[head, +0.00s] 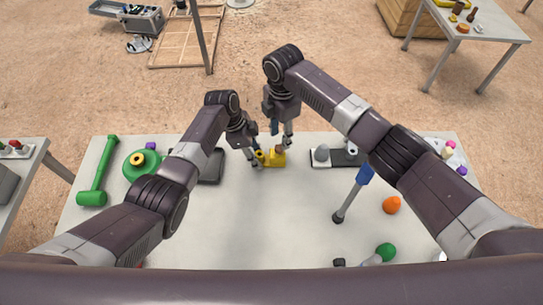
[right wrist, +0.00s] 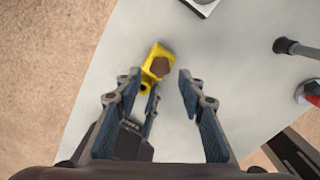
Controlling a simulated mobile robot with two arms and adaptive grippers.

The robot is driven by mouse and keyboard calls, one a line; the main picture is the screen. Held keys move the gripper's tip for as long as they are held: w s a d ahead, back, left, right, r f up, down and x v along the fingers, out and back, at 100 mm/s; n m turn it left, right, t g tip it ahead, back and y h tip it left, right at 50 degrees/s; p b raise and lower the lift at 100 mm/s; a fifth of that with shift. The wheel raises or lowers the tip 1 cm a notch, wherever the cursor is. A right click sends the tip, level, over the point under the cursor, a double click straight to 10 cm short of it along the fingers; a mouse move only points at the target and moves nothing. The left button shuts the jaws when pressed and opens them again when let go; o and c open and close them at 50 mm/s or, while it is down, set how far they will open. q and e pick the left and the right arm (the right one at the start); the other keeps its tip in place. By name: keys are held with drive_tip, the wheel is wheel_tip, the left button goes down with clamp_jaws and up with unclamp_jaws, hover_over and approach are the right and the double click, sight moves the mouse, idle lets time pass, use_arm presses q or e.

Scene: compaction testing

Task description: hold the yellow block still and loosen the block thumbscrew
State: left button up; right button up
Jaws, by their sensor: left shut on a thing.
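The yellow block (head: 277,158) sits near the far edge of the light table. My left gripper (head: 256,160) is at its left side and is shut on it; the fingertips partly cover that side. In the right wrist view the yellow block (right wrist: 151,79) lies beyond my fingertips, with a brown many-sided patch on its face. I cannot tell whether that patch is the thumbscrew. My right gripper (right wrist: 160,76) is open and empty, its two fingers wide apart. In the head view my right gripper (head: 282,143) hangs just above and behind the block.
A green hammer (head: 99,175) and a green round object (head: 136,165) lie at the left. A grey rounded object (head: 321,153) stands on a plate right of the block. A blue-handled tool (head: 352,194) and an orange piece (head: 391,204) lie further right.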

drive_tip(key=shift+r, duration=0.55)
wheel_tip(320, 180, up, 12)
idle(0.3)
use_arm(q)
drive_tip(key=o, duration=1.4)
drive_tip(key=v, duration=1.2)
